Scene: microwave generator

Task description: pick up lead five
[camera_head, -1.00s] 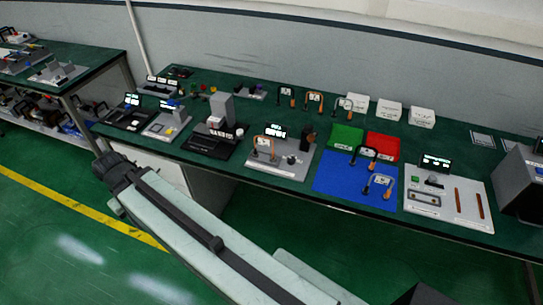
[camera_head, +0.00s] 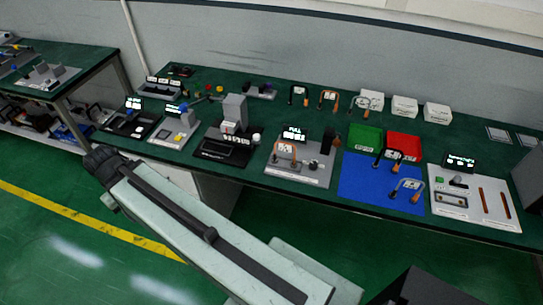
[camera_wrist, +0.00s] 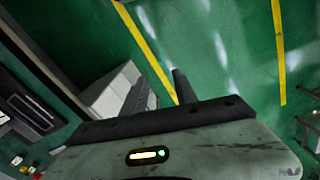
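Several looped leads with small white tags are on the green bench, and their numbers are too small to read, so I cannot tell which is lead five. Three stand in a row at the back: a black one (camera_head: 299,95), an orange one (camera_head: 328,99) and a pale one (camera_head: 366,103). An orange lead (camera_head: 286,151) is on a grey test board. A dark lead (camera_head: 388,156) and a pale-blue lead (camera_head: 406,187) are on the blue mat (camera_head: 360,182). My gripper (camera_wrist: 162,84) shows its two fingers apart and empty, over the floor, away from the leads.
Green (camera_head: 364,138) and red (camera_head: 403,146) trays adjoin the blue mat. White boxes (camera_head: 405,107) stand behind. A grey board with a display (camera_head: 461,161) is right of the mat. A grey upright device (camera_head: 235,112) stands left of centre. The floor before the bench is clear.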

